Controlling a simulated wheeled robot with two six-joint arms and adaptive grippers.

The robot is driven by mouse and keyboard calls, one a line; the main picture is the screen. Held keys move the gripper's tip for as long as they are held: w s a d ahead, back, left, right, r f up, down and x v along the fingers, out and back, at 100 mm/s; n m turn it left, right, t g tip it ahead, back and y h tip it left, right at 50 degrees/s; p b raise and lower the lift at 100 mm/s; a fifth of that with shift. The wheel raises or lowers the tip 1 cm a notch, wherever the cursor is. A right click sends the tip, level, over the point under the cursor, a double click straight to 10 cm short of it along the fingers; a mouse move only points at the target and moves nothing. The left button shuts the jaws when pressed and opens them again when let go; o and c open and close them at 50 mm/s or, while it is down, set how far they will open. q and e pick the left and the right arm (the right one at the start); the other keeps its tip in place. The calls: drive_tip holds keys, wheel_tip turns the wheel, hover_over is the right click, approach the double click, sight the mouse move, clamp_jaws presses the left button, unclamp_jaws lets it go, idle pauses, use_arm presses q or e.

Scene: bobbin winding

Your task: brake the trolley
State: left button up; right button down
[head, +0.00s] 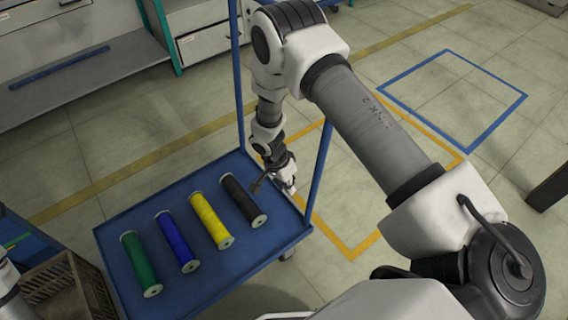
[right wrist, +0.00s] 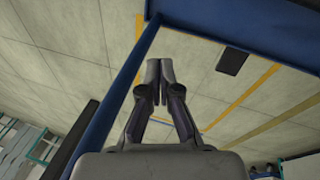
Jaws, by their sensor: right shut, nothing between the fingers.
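The trolley (head: 284,228) is blue, with a flat tray and tall corner posts. It stands at the lower left of centre in the head view. My left gripper is out of view.
Green (head: 140,263), blue (head: 177,241), yellow (head: 211,220) and black (head: 242,200) spools lie side by side on the tray. A brown crate (head: 69,287) stands to its left. A shelf bench (head: 85,75) is behind. Open floor with yellow and blue markings lies right.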

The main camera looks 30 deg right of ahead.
drive_tip(key=w+d+f+m+t+h+b, duration=0.1)
drive_tip(key=w+d+f+b, duration=0.1)
drive_tip(key=w+b, duration=0.4)
drive_tip(key=w+d+f+m+t+h+b, duration=0.1)
drive_tip(key=w+f+b, duration=0.2)
drive_tip(key=w+b, duration=0.4)
drive_tip(key=shift+w+d+m+t, duration=0.3)
drive_tip(key=shift+w+d+t, duration=0.1)
drive_tip(key=shift+w, duration=0.7)
drive_tip(key=shift+f, duration=0.2)
drive_tip(key=b+x, duration=0.5)
drive_tip(key=x, duration=0.9)
drive_tip(key=shift+s+a+b, duration=0.1)
drive_tip(key=shift+a+b, duration=0.05)
drive_tip(key=shift+b, duration=0.15)
